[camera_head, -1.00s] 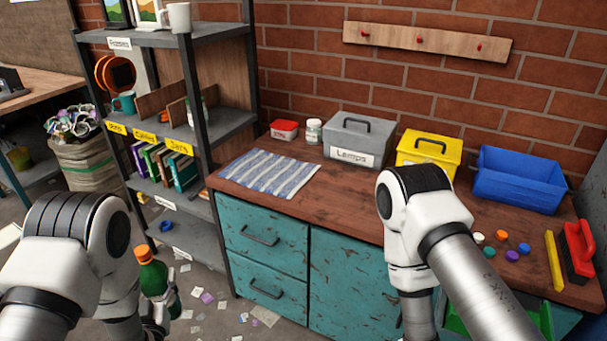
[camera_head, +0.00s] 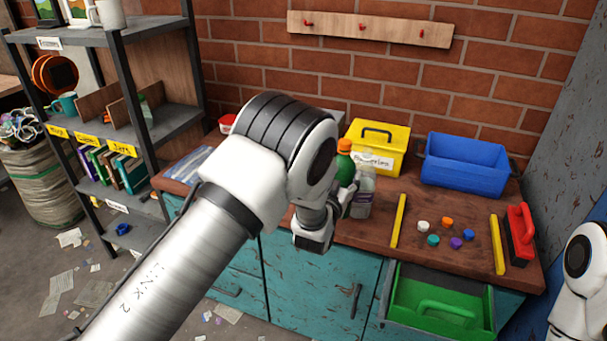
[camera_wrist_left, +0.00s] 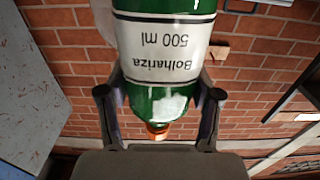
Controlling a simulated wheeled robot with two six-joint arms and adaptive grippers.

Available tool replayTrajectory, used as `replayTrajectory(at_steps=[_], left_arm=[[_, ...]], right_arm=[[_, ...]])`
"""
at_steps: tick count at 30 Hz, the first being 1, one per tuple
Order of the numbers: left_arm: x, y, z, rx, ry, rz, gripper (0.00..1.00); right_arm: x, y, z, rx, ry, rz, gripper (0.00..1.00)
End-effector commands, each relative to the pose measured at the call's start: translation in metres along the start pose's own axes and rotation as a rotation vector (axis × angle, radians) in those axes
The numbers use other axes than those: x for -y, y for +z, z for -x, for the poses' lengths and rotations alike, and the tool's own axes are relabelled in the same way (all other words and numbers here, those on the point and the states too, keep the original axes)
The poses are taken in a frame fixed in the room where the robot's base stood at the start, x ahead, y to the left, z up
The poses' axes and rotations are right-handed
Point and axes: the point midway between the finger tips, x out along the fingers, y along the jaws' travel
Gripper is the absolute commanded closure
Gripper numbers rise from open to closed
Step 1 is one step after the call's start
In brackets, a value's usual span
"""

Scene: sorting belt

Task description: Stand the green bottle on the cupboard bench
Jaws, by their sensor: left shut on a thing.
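The green bottle (camera_head: 344,163) with an orange cap is upright at the front middle of the cupboard bench (camera_head: 375,232), partly hidden by my arm. I cannot tell whether its base touches the wooden top. My left gripper (camera_head: 334,205) is shut around it. In the left wrist view the green bottle (camera_wrist_left: 165,75) appears cap-down with a white label, between the two fingers of my left gripper (camera_wrist_left: 160,105). My right arm shows only at the right edge; its gripper is out of view.
A clear bottle (camera_head: 362,196) stands right beside the green one. A yellow box (camera_head: 378,140) and blue bin (camera_head: 465,165) are behind. Yellow bars (camera_head: 398,220), coloured caps and a red-handled tool (camera_head: 521,235) lie to the right.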

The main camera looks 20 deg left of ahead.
Motion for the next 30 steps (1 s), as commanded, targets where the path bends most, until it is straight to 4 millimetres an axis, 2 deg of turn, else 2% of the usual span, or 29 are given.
replayTrajectory(at_steps=[1,10,14,17,22,30], left_arm=[[0.01,0.004,-0.007,-0.004,-0.003,0.002,1.0],[0.071,0.011,-0.054,-0.005,-0.004,0.002,1.0],[0.092,0.012,-0.071,-0.005,-0.001,0.0,1.0],[0.097,0.017,-0.075,-0.003,0.001,-0.001,1.0],[0.097,0.047,-0.075,-0.001,0.002,-0.002,1.0],[0.096,0.047,-0.075,-0.002,0.001,-0.001,1.0]], right_arm=[[0.0,0.0,-0.007,0.0,0.0,0.0,0.6],[0.0,0.0,-0.024,0.0,0.0,-0.001,0.6],[0.0,0.0,-0.029,0.0,0.0,-0.001,0.6],[0.0,0.0,-0.033,0.0,0.0,-0.001,0.6],[-0.001,0.0,-0.048,0.0,0.0,-0.001,0.6],[-0.001,0.0,-0.046,0.0,0.0,-0.001,0.6]])
